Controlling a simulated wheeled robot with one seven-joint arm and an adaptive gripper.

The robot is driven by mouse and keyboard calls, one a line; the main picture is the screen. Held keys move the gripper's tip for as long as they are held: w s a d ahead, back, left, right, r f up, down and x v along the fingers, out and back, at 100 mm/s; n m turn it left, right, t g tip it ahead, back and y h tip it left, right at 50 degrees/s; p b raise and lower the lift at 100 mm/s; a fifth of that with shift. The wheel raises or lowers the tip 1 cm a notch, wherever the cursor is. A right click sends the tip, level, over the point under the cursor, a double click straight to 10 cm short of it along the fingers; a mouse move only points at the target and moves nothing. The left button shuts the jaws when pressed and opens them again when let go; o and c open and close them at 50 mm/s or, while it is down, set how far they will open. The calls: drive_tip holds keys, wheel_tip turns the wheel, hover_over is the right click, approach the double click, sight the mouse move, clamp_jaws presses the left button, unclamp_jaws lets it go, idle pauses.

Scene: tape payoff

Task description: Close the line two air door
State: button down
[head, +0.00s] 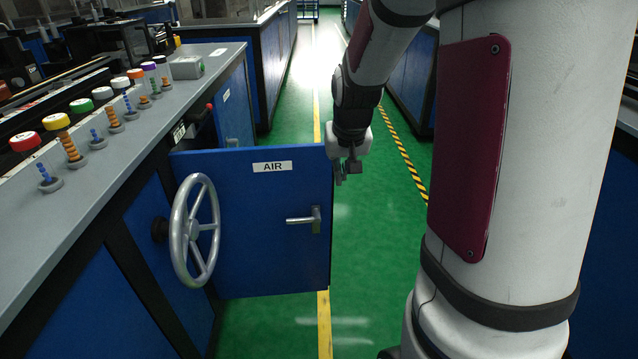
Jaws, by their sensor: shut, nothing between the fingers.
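The air door (255,235) is a blue panel with a white AIR label (273,167) and a grey lever handle (304,219). It stands open, swung out from the blue cabinet on the left across the green aisle. My gripper (347,179) is shut and empty, pointing down just right of the door's upper free edge. I cannot tell whether it touches the door. The cabinet opening behind the door is mostly hidden.
A grey handwheel (194,230) sticks out from the cabinet in front of the door. A grey countertop (110,150) holds several coloured spools and pegs. The green floor (375,260) right of the door is clear. Another blue cabinet (405,80) stands across the aisle.

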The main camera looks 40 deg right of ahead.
drive_tip(key=w+d+f+b, duration=0.3)
drive_tip(key=w+f+b, duration=0.2)
drive_tip(key=f, duration=0.4)
drive_tip(key=shift+w+d, duration=0.35)
drive_tip(key=shift+w, duration=0.5)
drive_tip(key=shift+w, duration=0.1)
